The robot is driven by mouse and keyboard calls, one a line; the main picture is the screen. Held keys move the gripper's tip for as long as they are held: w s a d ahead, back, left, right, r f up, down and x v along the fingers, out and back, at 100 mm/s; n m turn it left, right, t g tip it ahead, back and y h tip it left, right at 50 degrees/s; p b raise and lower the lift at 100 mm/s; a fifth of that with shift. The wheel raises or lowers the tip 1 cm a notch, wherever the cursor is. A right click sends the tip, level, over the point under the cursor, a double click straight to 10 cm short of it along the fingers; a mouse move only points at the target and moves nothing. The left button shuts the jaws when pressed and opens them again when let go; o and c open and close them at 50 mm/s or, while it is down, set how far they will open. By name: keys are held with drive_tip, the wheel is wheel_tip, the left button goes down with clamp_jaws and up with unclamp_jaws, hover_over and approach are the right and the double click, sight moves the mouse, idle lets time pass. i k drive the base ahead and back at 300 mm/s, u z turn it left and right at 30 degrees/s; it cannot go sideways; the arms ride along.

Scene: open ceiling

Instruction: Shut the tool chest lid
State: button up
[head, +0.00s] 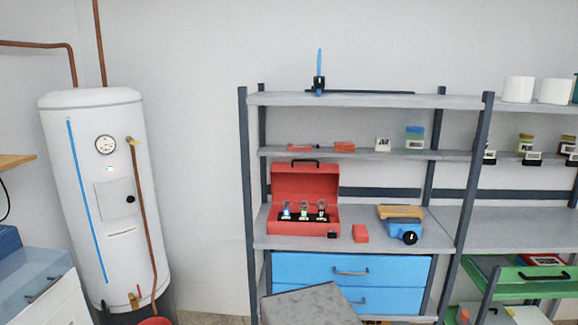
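The red tool chest (290,227) stands on the middle shelf of the rack in the head view. Its lid (304,182) is open and stands roughly upright at the back, with a dark handle (305,161) along its top edge. Several small items (304,211) with pale and dark parts show in the chest's opening. My gripper is not in view.
A red block (360,233) and a blue tool with a tan top (404,222) lie right of the chest on the grey shelf (450,239). A higher shelf (370,154) runs above the lid. Blue drawers (300,268) are below. A grey flat-topped surface (310,305) is in front.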

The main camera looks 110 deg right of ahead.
sight(294, 182)
drive_tip(key=u, duration=0.2)
drive_tip(key=k, duration=1)
drive_tip(key=z, duration=2.3)
drive_tip(key=i, duration=0.25)
drive_tip(key=u, duration=0.65)
